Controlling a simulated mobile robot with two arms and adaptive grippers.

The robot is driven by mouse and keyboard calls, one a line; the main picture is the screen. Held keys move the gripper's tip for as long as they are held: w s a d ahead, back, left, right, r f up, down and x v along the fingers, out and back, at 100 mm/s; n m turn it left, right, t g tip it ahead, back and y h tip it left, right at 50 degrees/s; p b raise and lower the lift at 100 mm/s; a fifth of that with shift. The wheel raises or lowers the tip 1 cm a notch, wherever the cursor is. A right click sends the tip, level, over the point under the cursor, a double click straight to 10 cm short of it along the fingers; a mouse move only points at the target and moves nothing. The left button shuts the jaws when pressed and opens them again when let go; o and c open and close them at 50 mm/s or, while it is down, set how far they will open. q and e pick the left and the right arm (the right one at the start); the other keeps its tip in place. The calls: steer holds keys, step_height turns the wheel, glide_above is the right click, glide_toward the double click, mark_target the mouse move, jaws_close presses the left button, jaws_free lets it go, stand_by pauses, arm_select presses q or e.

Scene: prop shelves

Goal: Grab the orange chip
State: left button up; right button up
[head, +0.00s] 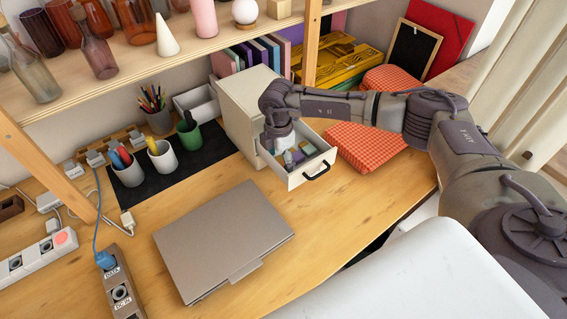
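I cannot make out an orange chip for certain. A small drawer (313,174) with a black handle stands pulled out from a pale cabinet (240,103). It holds small blue, green and pale items (297,154), too small to name. My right arm reaches in from the right, and my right gripper (281,143) points down over the back left part of the drawer. Its fingertips are small and partly hidden, so I cannot tell whether they are open or hold anything. A round orange-red spot (61,238) shows on the white power strip (34,258) at the far left. My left gripper is out of view.
A closed grey laptop (222,240) lies on the wooden desk (345,225). Cups with pens (162,158) stand on a black mat (190,160). A shelf (190,45) with bottles overhangs the back.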

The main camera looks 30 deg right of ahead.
steer(key=c, duration=0.5)
steer(key=shift+r, duration=0.1)
